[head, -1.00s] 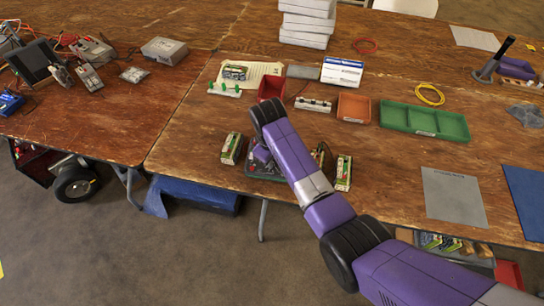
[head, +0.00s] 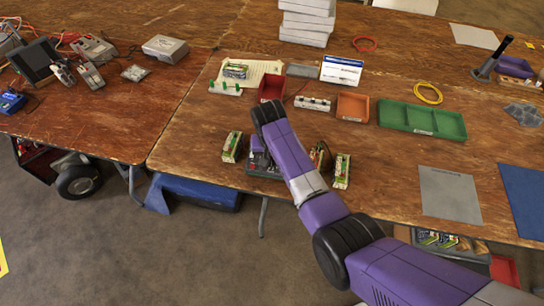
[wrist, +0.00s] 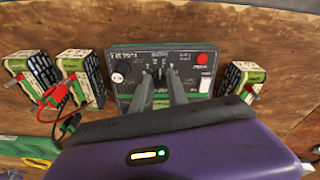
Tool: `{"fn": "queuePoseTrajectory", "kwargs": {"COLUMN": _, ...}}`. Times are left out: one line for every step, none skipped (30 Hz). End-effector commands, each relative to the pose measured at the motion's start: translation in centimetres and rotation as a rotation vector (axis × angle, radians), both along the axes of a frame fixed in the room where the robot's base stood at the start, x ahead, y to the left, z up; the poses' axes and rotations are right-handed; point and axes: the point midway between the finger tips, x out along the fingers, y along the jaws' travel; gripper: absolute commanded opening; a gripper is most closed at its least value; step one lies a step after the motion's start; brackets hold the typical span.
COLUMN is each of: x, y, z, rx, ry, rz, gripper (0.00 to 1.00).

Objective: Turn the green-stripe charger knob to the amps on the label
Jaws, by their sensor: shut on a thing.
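The charger (wrist: 190,48) has a dark panel with a green stripe along its near edge in the wrist view. A pale round knob (wrist: 118,74) is at its left, and a red button (wrist: 202,59) at its right. My gripper (wrist: 158,76) reaches down to the middle of the panel, its fingers shut on a small dark knob, mostly hidden between them. The pointer and amps marks are too small to read. In the head view the charger (head: 262,170) is largely hidden behind my arm.
Battery packs (wrist: 80,72) (wrist: 240,85) stand on both sides of the charger, with red and black leads at left. In the head view, red (head: 271,88) and orange (head: 353,106) bins and a green tray (head: 422,118) lie behind.

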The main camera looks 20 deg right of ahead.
Motion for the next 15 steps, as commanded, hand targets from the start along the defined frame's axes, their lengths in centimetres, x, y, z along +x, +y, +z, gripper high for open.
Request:
{"fn": "queuePoseTrajectory", "kwargs": {"x": 0.08, "y": 0.01, "z": 0.11, "rx": 0.005, "ry": -0.004, "rz": -0.032, "gripper": 0.0}}
{"fn": "queuePoseTrajectory", "kwargs": {"x": 0.08, "y": 0.01, "z": 0.11, "rx": 0.009, "ry": -0.007, "rz": -0.053, "gripper": 0.0}}
{"fn": "queuePoseTrajectory", "kwargs": {"x": 0.07, "y": 0.01, "z": 0.1, "rx": 0.013, "ry": -0.009, "rz": -0.077, "gripper": 0.0}}
{"fn": "queuePoseTrajectory", "kwargs": {"x": 0.07, "y": 0.02, "z": 0.1, "rx": 0.016, "ry": -0.011, "rz": -0.094, "gripper": 0.0}}
{"fn": "queuePoseTrajectory", "kwargs": {"x": 0.07, "y": 0.02, "z": 0.1, "rx": 0.018, "ry": -0.013, "rz": -0.111, "gripper": 0.0}}
{"fn": "queuePoseTrajectory", "kwargs": {"x": 0.08, "y": 0.03, "z": 0.1, "rx": 0.021, "ry": -0.015, "rz": -0.131, "gripper": 0.0}}
{"fn": "queuePoseTrajectory", "kwargs": {"x": 0.08, "y": 0.03, "z": 0.1, "rx": 0.023, "ry": -0.017, "rz": -0.144, "gripper": 0.0}}
{"fn": "queuePoseTrajectory", "kwargs": {"x": 0.08, "y": 0.03, "z": 0.1, "rx": 0.024, "ry": -0.018, "rz": -0.156, "gripper": 0.0}}
{"fn": "queuePoseTrajectory", "kwargs": {"x": 0.09, "y": 0.01, "z": 0.09, "rx": 0.027, "ry": -0.019, "rz": -0.173, "gripper": 0.0}}
{"fn": "queuePoseTrajectory", "kwargs": {"x": 0.08, "y": 0.0, "z": 0.09, "rx": 0.028, "ry": -0.02, "rz": -0.183, "gripper": 0.0}}
{"fn": "queuePoseTrajectory", "kwargs": {"x": 0.09, "y": -0.01, "z": 0.1, "rx": 0.03, "ry": -0.021, "rz": -0.192, "gripper": 0.0}}
{"fn": "queuePoseTrajectory", "kwargs": {"x": 0.08, "y": -0.02, "z": 0.1, "rx": 0.031, "ry": -0.022, "rz": -0.203, "gripper": 0.0}}
{"fn": "queuePoseTrajectory", "kwargs": {"x": 0.09, "y": -0.02, "z": 0.09, "rx": 0.032, "ry": -0.023, "rz": -0.21, "gripper": 0.0}}
{"fn": "queuePoseTrajectory", "kwargs": {"x": 0.09, "y": -0.03, "z": 0.09, "rx": 0.033, "ry": -0.023, "rz": -0.216, "gripper": 0.0}}
{"fn": "queuePoseTrajectory", "kwargs": {"x": 0.09, "y": -0.03, "z": 0.09, "rx": 0.034, "ry": -0.024, "rz": -0.223, "gripper": 0.0}}
